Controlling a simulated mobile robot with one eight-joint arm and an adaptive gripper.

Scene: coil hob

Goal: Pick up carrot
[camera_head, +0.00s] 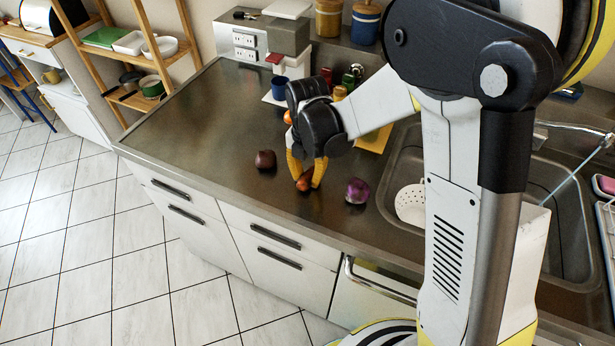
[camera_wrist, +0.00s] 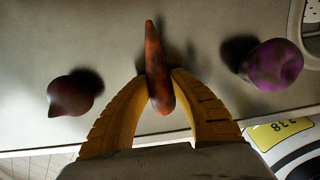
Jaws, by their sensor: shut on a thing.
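The carrot (camera_wrist: 155,62) is orange-brown and slim, and its length runs away from my gripper in the wrist view. In the head view the carrot (camera_head: 304,184) shows low between the yellow fingertips, at the metal counter near its front edge. My gripper (camera_wrist: 159,80) has both yellow fingers closed on the sides of the carrot. In the head view my gripper (camera_head: 305,181) points down at the counter. I cannot tell whether the carrot touches the counter or hangs just above it.
A dark reddish-brown round vegetable (camera_head: 265,160) lies left of my gripper, and a purple onion-like one (camera_head: 357,190) lies right. A sink with a white colander (camera_head: 410,204) is farther right. A blue mug (camera_head: 279,88) stands behind. The counter's left part (camera_head: 190,120) is clear.

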